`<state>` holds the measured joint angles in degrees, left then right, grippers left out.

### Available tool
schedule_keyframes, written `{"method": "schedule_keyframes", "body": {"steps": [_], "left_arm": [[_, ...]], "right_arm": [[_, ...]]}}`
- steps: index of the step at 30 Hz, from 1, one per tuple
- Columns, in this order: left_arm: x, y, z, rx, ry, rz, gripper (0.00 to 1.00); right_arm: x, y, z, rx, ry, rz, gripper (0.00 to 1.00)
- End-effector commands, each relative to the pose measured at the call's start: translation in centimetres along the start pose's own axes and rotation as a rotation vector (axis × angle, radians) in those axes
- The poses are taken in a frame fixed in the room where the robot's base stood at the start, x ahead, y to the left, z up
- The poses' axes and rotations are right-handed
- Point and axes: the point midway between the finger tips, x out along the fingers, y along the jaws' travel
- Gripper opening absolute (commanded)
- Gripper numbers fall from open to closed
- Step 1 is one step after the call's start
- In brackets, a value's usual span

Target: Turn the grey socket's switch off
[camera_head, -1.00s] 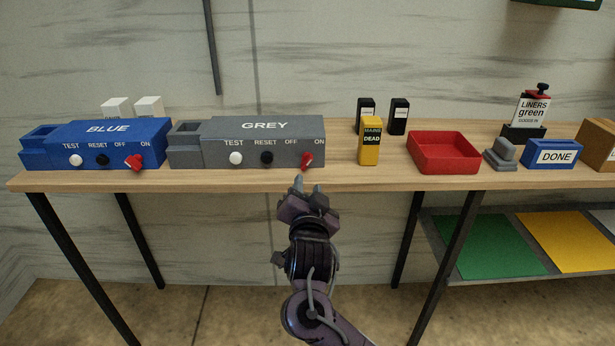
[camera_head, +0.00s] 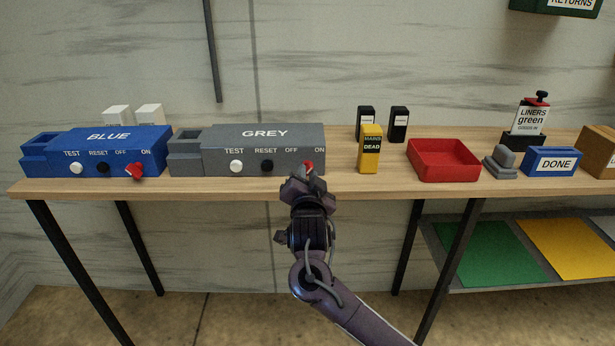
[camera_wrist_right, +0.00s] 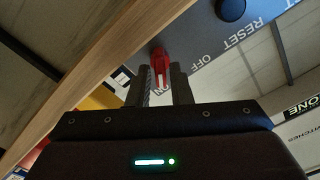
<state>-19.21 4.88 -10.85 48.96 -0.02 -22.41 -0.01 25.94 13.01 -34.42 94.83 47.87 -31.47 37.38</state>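The grey socket (camera_head: 220,158) is a long box on the bench, labelled GREY, with a white TEST button (camera_head: 236,167), a black RESET button (camera_head: 267,166) and a red switch (camera_head: 308,165) between OFF and ON. My right gripper (camera_head: 300,176) is at the switch, covering part of it in the head view. In the right wrist view the red switch (camera_wrist_right: 160,62) lies between the fingertips of the right gripper (camera_wrist_right: 161,82), which stand slightly apart on either side. Whether they touch it is unclear. My left gripper is not in view.
The blue socket (camera_head: 100,148) with its own red switch stands to the left. A yellow MAINS DEAD block (camera_head: 370,150), a red tray (camera_head: 444,175) and a blue DONE block (camera_head: 552,161) stand to the right.

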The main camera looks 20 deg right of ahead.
Motion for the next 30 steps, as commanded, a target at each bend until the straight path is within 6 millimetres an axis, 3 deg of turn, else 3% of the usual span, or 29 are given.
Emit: {"method": "schedule_keyframes", "body": {"steps": [4,15,25,30], "left_arm": [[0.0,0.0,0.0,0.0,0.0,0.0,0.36],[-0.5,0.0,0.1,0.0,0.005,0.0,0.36],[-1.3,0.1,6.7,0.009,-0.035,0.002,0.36],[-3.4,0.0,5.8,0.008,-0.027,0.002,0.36]], "right_arm": [[0.0,0.0,0.0,0.0,0.0,0.0,0.0],[0.0,-0.1,-0.1,-0.033,-0.001,0.002,0.0],[0.0,-0.3,-0.3,-0.235,-0.004,0.003,0.0],[0.0,-0.3,-0.4,-0.396,-0.003,0.003,0.0]]}}
